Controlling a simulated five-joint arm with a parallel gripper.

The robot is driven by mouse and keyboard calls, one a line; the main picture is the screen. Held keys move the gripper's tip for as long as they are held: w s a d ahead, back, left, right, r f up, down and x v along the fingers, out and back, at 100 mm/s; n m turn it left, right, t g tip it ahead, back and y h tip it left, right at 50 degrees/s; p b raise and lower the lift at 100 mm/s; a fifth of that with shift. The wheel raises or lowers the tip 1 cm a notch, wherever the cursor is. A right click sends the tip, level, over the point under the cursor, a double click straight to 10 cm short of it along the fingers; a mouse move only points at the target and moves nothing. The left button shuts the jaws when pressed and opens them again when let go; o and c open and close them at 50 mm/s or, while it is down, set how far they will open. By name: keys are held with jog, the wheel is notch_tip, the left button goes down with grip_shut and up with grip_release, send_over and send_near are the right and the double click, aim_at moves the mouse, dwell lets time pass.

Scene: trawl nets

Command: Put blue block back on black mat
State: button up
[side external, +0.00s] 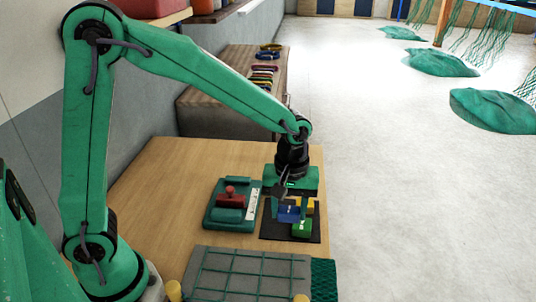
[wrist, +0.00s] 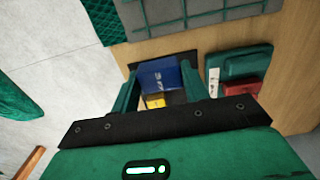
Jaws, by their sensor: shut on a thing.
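My gripper (side external: 289,203) is shut on the blue block (side external: 288,215) over the black mat (side external: 272,233). In the wrist view the blue block (wrist: 158,74) sits between the two fingers of my gripper (wrist: 158,80). I cannot tell whether its underside touches the mat.
A green case with a red-handled tool (side external: 231,197) lies left of the mat. A grey pad with a green grid (side external: 245,275) is at the table's near edge. Bare wood (side external: 170,190) lies at the left. The table's edge is close to the mat's right.

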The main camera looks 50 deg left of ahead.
jog(key=w+a+f, duration=0.2)
jog(key=a, duration=0.1)
jog(key=w+a+f, duration=0.2)
jog(key=a, duration=0.1)
jog(key=w+a+f, duration=0.2)
jog(key=a, duration=0.1)
jog(key=shift+w+a+f, duration=0.1)
jog(key=shift+a+f, duration=0.2)
jog(key=shift+f, duration=2.1)
jog(key=shift+f, duration=0.2)
jog(key=o, duration=1.1)
jog(key=shift+c, duration=0.2)
jog(key=shift+r, duration=0.1)
notch_tip(320, 180, up, 12)
jog(key=shift+r, duration=0.15)
